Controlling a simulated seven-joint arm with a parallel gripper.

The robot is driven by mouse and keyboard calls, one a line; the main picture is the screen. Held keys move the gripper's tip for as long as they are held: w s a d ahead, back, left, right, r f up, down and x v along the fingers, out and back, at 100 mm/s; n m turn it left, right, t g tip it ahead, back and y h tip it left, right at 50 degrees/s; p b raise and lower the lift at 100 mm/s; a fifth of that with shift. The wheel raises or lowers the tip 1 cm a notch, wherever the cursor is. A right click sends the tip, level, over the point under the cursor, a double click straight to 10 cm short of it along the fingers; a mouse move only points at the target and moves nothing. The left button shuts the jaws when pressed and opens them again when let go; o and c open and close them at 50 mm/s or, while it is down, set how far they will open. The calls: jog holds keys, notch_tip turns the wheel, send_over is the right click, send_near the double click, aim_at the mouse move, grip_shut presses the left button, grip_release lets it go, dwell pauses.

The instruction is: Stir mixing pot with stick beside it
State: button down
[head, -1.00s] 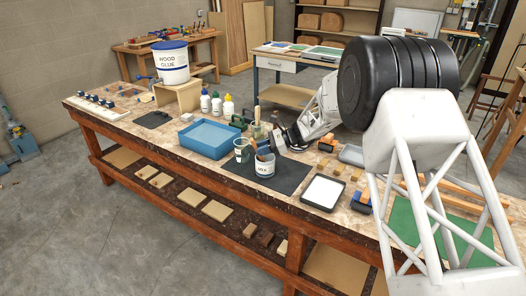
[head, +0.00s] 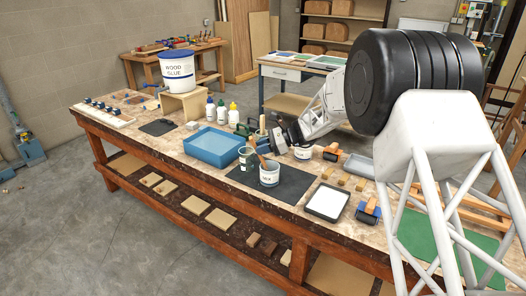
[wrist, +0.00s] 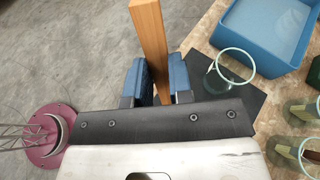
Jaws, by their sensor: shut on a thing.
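The mixing pot (head: 269,175) is a small pale cup with a label, standing on the dark mat near the bench's front edge. A brown wooden stick (head: 261,157) slants at its mouth, its lower end seemingly inside; the depth cannot be told. My gripper (head: 268,148) is just above and behind the pot, coming in from the right. In the wrist view, the blue fingers (wrist: 158,84) are shut on the stick (wrist: 149,35), which runs up between them. The pot is hidden there.
A blue tray (head: 212,145) lies behind left. A white-filled tray (head: 327,201) is to the right. A labelled cup (head: 303,151) stands behind. Bare mat (head: 292,190) lies right of the pot.

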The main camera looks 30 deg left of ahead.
jog(key=shift+s+a+r, duration=0.1)
jog(key=shift+s+r, duration=0.1)
jog(key=shift+r, duration=0.25)
jog(key=shift+s+a+r, duration=0.1)
jog(key=shift+s+r, duration=0.05)
jog(key=shift+r, duration=0.3)
dwell(0.5)
jog(key=shift+r, duration=0.1)
jog(key=shift+r, duration=2.4)
